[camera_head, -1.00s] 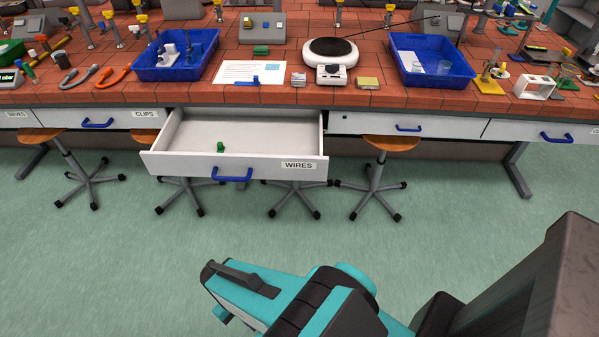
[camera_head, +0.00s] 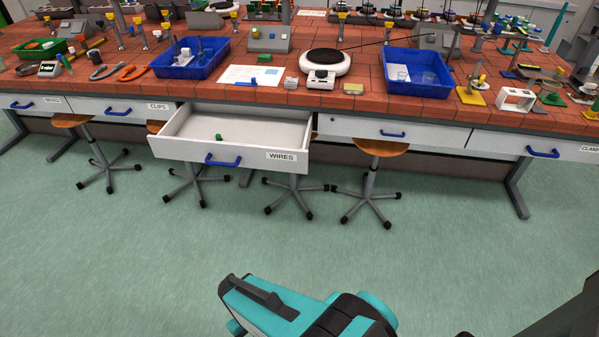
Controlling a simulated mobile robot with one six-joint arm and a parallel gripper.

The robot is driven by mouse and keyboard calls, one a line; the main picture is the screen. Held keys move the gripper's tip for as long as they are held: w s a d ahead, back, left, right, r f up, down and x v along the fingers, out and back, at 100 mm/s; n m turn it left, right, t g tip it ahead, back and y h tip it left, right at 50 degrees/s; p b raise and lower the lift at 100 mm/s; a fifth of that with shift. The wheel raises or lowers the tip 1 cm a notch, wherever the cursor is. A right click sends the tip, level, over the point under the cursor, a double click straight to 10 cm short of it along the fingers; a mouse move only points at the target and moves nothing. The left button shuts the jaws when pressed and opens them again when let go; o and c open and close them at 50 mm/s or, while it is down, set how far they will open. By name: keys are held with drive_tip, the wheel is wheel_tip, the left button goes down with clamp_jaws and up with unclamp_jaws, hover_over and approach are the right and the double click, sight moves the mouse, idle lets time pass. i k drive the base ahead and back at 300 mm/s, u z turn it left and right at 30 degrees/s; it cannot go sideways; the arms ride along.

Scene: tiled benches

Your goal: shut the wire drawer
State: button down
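The wire drawer (camera_head: 180,150) is a white drawer under the tiled bench, labelled WIRES at the right of its front. It stands pulled well out, with its inside showing. A blue handle (camera_head: 222,161) sits on its front. A small green object (camera_head: 218,137) lies inside near the front. Teal and black parts of my arm show at the bottom, over the floor and well apart from the drawer. I cannot make out my gripper's fingers in this view.
Drawers beside it, including the CLIPS drawer (camera_head: 119,109) and the one at right (camera_head: 393,131), are shut. Stools (camera_head: 371,152) stand under the bench. Blue trays (camera_head: 190,60) and a hotplate (camera_head: 326,58) are on top. The green floor (camera_head: 150,260) before the drawer is clear.

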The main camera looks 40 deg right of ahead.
sight(272, 140)
drive_tip(key=z, duration=0.5)
drive_tip(key=k, duration=0.25)
drive_tip(key=u, duration=1.35)
drive_tip(key=i, duration=0.95)
drive_tip(key=z, duration=0.7)
